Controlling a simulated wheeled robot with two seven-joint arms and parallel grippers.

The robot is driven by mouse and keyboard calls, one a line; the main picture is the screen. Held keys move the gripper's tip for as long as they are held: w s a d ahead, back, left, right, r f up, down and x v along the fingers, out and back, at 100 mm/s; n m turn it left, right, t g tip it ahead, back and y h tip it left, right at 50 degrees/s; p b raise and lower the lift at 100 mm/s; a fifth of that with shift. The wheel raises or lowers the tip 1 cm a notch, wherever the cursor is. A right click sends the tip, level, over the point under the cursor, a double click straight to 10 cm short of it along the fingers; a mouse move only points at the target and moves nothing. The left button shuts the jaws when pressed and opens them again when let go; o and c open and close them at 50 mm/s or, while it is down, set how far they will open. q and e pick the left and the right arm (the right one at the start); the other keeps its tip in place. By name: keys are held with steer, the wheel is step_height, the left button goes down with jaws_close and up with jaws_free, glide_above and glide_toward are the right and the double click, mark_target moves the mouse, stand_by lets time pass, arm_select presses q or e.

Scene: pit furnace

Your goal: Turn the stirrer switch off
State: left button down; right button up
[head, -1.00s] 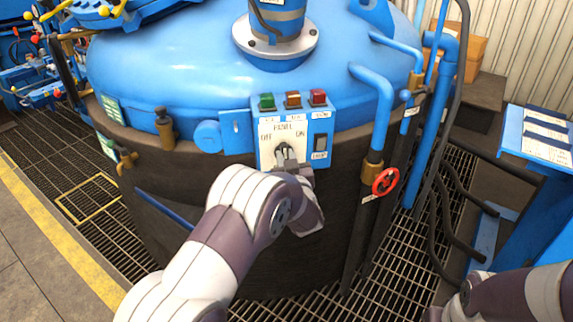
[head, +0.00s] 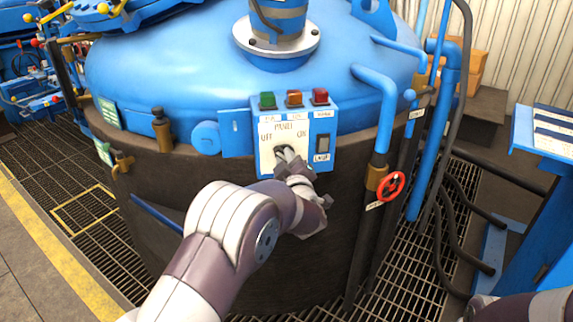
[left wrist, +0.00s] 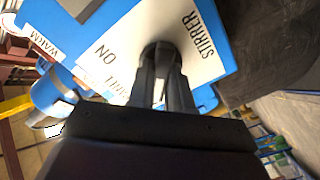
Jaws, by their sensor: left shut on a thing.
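The stirrer switch (left wrist: 160,52) is a dark round knob in the middle of a white plate (head: 267,157) on the blue control box. OFF is printed at the plate's upper left and ON at its upper right in the head view. STIRRER and ON also show in the left wrist view. My left gripper (head: 286,154) is at the knob, its fingers shut on it; the fingers also show in the left wrist view (left wrist: 163,75). The fingers hide most of the knob, so I cannot tell which label it points at. My right gripper is out of view.
Green (head: 267,100), amber (head: 294,98) and red (head: 320,96) lamps top the box. A dark rocker switch (head: 322,145) sits right of the plate. A red valve wheel (head: 391,186) and blue pipes stand to the right. The blue furnace lid (head: 180,80) rises behind.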

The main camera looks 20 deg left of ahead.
arm_select(q)
steer(key=shift+r, duration=0.1)
stand_by(0.4)
steer(key=c, duration=1)
jaws_free()
steer(key=shift+c, duration=0.2)
steer(key=p+v, duration=0.1)
steer(key=v, duration=1.1)
steer(key=shift+s, duration=0.3)
steer(key=shift+d, duration=0.15)
